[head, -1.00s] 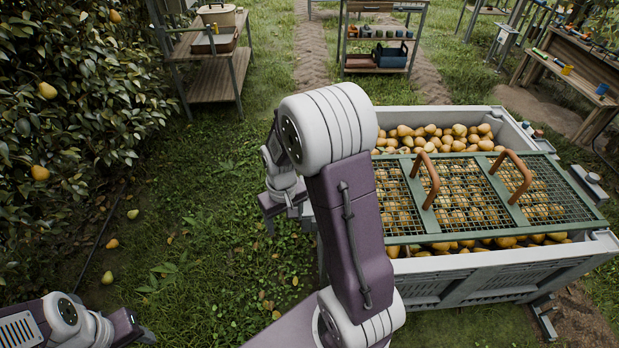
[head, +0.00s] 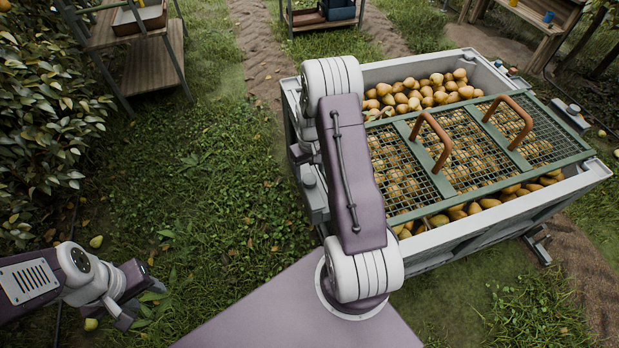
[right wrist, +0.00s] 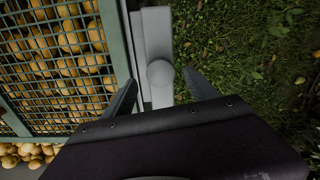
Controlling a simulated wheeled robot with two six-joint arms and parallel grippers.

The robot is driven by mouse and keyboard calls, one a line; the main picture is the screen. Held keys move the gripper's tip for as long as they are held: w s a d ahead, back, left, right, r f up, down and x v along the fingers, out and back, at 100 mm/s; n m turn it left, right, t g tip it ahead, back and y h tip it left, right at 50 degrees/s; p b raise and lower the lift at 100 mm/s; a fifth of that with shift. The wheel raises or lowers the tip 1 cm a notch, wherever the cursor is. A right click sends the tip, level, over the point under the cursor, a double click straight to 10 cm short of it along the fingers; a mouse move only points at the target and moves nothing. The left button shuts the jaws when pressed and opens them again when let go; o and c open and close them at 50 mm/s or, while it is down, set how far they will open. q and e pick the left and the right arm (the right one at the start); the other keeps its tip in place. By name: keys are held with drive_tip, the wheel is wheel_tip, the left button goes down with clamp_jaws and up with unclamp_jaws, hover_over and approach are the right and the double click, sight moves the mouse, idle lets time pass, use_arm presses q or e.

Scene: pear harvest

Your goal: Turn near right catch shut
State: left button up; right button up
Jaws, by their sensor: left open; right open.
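A green-framed mesh lid (head: 487,120) with two brown handles lies across the grey crate (head: 480,232) of pears. In the right wrist view, a grey catch (right wrist: 159,73) with a round knob sits beside the lid's green edge (right wrist: 119,45), its bar running along that edge. My right gripper (right wrist: 162,92) is open, one finger on each side of the catch. Contact cannot be told. Another grey catch (head: 572,112) shows at the crate's right end. My left gripper (head: 140,302) is open and empty above the grass.
Pears (head: 425,92) fill the crate and show beside the lid. A wooden shelf stand (head: 153,62) is at upper left, a leafy tree (head: 45,125) at left. Grass between the tree and the crate is free apart from a few fallen pears.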

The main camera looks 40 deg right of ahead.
sight(310, 178)
wheel_tip(310, 178, down, 3)
drive_tip(key=shift+w+f, duration=0.1)
drive_tip(key=shift+f, duration=0.45)
clamp_jaws()
